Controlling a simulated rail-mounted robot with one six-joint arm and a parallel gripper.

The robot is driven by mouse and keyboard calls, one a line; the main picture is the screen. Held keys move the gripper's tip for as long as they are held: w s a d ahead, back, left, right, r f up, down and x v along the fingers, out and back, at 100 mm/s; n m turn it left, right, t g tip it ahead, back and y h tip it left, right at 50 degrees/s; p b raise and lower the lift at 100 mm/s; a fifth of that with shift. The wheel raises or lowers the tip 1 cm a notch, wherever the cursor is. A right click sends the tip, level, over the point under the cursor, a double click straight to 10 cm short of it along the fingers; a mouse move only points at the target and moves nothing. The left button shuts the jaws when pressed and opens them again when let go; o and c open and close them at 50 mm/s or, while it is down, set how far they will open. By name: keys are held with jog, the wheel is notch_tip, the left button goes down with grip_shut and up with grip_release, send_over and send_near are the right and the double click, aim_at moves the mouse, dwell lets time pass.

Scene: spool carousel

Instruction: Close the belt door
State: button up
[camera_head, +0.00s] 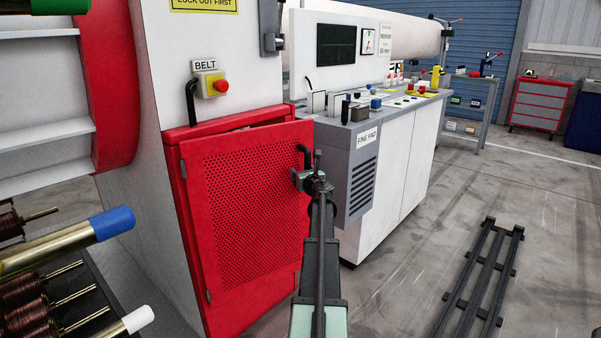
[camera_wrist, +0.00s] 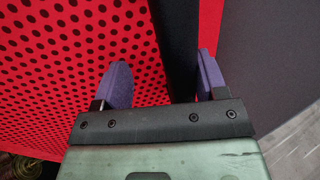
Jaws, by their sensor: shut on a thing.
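The belt door (camera_head: 245,205) is a red perforated panel low on the white machine, below the BELT sign (camera_head: 206,66). It stands ajar, with hinges on its left edge and a dark gap along its top. Its black handle (camera_head: 303,150) is near the upper right edge. My gripper (camera_head: 303,178) is at that handle. In the wrist view, the purple fingers of my gripper (camera_wrist: 162,78) stand on either side of the black handle bar (camera_wrist: 175,40), in front of the red perforated panel (camera_wrist: 75,60). My arm hides part of the door's right edge.
A grey and white FINE PAD console (camera_head: 385,175) stands close to the right of the door. A black slatted rack (camera_head: 480,280) lies on the floor at right. Copper spools (camera_head: 25,290) and blue- and white-tipped rods are at the left. Floor between console and rack is clear.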

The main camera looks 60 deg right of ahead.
jog(key=s+a, duration=0.2)
jog(key=s, duration=0.8)
jog(key=shift+s+a, duration=0.2)
jog(key=shift+s, duration=0.05)
jog(key=shift+c, duration=0.5)
jog(key=shift+m, duration=0.4)
jog(key=f+b, duration=0.3)
jog(key=a+f+b, duration=0.1)
jog(key=f+b, duration=0.5)
jog(key=b, duration=0.1)
jog(key=shift+s+a+f, duration=0.3)
jog(key=shift+s+a, duration=0.05)
jog(key=shift+a, duration=0.05)
grip_shut()
jog(key=s+a+f+n+t+h+b, duration=0.1)
jog(key=n+b, duration=0.4)
jog(key=n, duration=1.3)
jog(key=s+a+f+n+t+h+b, duration=0.2)
jog(key=a+n+b, duration=0.4)
jog(key=n, duration=1.1)
jog(key=shift+s+f+n+h, duration=0.4)
jog(key=shift+s+h, duration=0.4)
jog(key=shift+s, duration=0.15)
